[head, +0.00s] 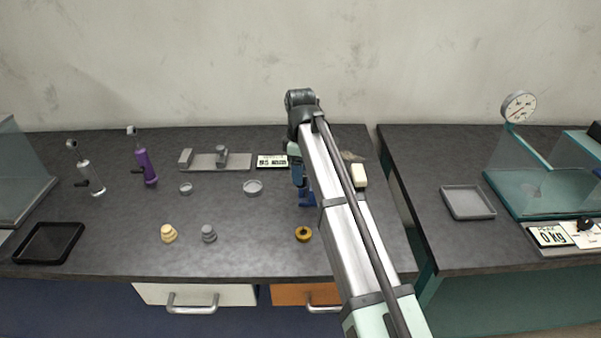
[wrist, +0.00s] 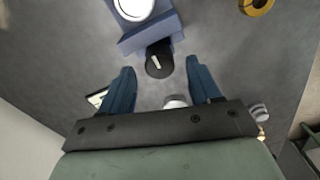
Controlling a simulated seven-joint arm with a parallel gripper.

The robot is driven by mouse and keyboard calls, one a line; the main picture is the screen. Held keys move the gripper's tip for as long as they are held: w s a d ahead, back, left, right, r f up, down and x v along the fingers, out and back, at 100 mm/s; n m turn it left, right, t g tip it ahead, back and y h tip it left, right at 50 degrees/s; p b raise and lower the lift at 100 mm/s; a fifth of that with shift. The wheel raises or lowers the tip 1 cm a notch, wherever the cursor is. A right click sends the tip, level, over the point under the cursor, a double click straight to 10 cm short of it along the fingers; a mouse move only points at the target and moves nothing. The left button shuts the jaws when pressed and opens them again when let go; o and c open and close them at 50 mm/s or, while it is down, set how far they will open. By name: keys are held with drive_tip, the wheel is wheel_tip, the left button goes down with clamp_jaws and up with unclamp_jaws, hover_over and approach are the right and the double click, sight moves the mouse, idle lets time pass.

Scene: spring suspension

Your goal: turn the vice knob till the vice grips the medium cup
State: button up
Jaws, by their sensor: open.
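The blue vice (wrist: 148,36) is at the top of the wrist view; part of it shows below my arm in the head view (head: 307,198). Its black knob (wrist: 157,62), with a white mark, faces my gripper. A round, pale cup (wrist: 133,7), apparently the medium cup, sits at the vice, cut by the picture's top edge. I cannot tell whether the jaws touch it. My gripper (wrist: 160,67) is open, its blue fingers either side of the knob, with gaps showing. My arm hides most of the vice in the head view.
Two shallow cups (head: 253,187) (head: 186,188) stand left of the vice. A yellow-brown ring (head: 303,233) lies nearer the front edge. A small display (head: 270,161) and a grey metal fixture (head: 214,161) are behind. Weights (head: 168,233) (head: 208,233) stand at front left.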

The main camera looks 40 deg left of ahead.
drive_tip(key=shift+f, duration=0.8)
drive_tip(key=c, duration=1)
drive_tip(key=shift+c, duration=0.2)
drive_tip(key=m, duration=0.4)
drive_tip(key=shift+m, duration=0.4)
drive_tip(key=m, duration=0.4)
drive_tip(key=shift+m, duration=0.3)
